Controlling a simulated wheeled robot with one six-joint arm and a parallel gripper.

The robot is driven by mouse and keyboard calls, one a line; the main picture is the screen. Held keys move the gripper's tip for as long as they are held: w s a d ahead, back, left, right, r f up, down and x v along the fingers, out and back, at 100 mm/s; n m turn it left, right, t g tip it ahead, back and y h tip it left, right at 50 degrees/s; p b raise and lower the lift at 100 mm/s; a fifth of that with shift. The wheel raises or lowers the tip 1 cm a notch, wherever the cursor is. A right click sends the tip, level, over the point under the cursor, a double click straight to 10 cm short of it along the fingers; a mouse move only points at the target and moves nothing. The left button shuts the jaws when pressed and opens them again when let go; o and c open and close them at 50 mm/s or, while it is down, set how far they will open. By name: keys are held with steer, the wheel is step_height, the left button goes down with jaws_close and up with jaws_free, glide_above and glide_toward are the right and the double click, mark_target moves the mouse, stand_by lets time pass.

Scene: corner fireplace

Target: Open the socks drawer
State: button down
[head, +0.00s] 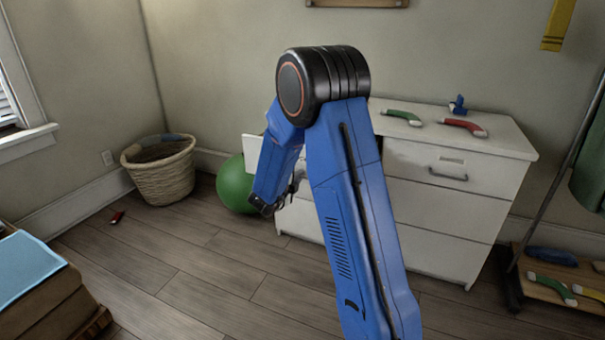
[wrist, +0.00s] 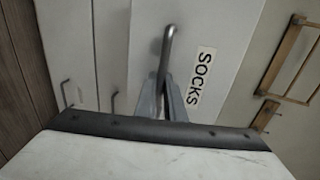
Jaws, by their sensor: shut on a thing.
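The socks drawer (wrist: 217,30) is a white front with a "SOCKS" label (wrist: 201,75) in the wrist view, where it appears turned sideways. My gripper (wrist: 168,98) is shut on its grey metal bar handle (wrist: 168,45), beside the label. In the head view the white dresser (head: 452,222) stands behind my arm. A white panel (head: 252,147) juts out left of my arm; the arm hides the rest of it, so I cannot tell how far the drawer is out. My fingertips are hidden in the head view.
Other handles (wrist: 66,94) show on the lower drawers. Another drawer handle (head: 448,172) is at the dresser's right. Socks (head: 402,117) lie on top. A green ball (head: 234,186) and wicker basket (head: 162,176) stand left.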

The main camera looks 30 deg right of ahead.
steer(key=f+v, duration=0.1)
steer(key=v, duration=0.5)
steer(key=shift+s+a+f, duration=0.2)
steer(key=shift+s+a, duration=0.05)
steer(key=shift+a, duration=0.05)
steer(key=c, duration=1.8)
jaws_free()
steer(key=shift+c, duration=0.2)
steer(key=v, duration=1.7)
steer(key=shift+a, duration=0.15)
